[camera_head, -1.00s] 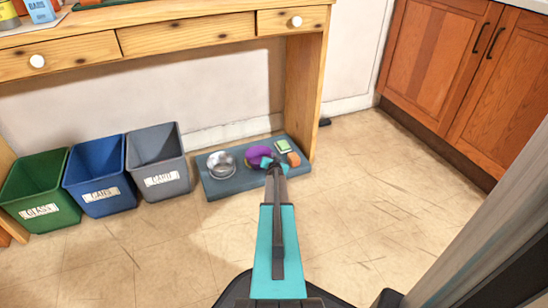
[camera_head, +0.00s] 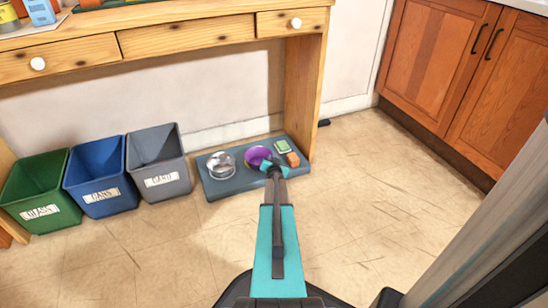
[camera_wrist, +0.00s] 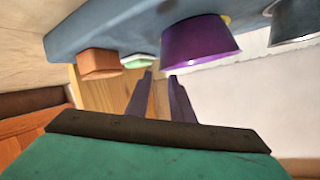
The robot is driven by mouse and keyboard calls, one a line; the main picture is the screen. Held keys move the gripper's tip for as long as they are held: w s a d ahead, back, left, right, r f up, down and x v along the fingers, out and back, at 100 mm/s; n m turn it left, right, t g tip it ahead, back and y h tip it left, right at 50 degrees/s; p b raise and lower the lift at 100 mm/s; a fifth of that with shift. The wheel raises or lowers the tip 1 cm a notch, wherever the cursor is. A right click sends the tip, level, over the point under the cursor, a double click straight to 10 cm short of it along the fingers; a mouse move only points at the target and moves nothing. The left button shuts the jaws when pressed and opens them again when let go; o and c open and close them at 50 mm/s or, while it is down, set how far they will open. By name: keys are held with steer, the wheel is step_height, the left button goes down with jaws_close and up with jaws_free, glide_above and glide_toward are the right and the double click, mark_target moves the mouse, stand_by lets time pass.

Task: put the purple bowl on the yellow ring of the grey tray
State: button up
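The purple bowl (camera_head: 255,154) stands upright on the blue-grey tray (camera_head: 230,187), between a metal bowl and a green-and-white item. It also shows in the wrist view (camera_wrist: 200,42). A sliver of the yellow ring (camera_wrist: 227,19) shows at the bowl's base in the wrist view; the bowl hides the rest, so I cannot tell how well it is centred. My gripper (camera_head: 270,164) is at the near right side of the bowl. In the wrist view its two fingers (camera_wrist: 160,75) are apart with nothing between them, and the bowl is outside them.
On the tray, a metal bowl (camera_head: 221,164) stands left, a green-and-white item (camera_head: 283,146) and an orange block (camera_head: 293,159) right. Green (camera_head: 40,190), blue (camera_head: 100,175) and grey (camera_head: 158,160) bins stand left. A desk leg (camera_head: 301,95) rises behind. Floor in front is clear.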

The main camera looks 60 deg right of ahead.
steer(key=p+v, duration=0.2)
steer(key=v, duration=0.7)
steer(key=shift+p, duration=0.3)
stand_by(0.6)
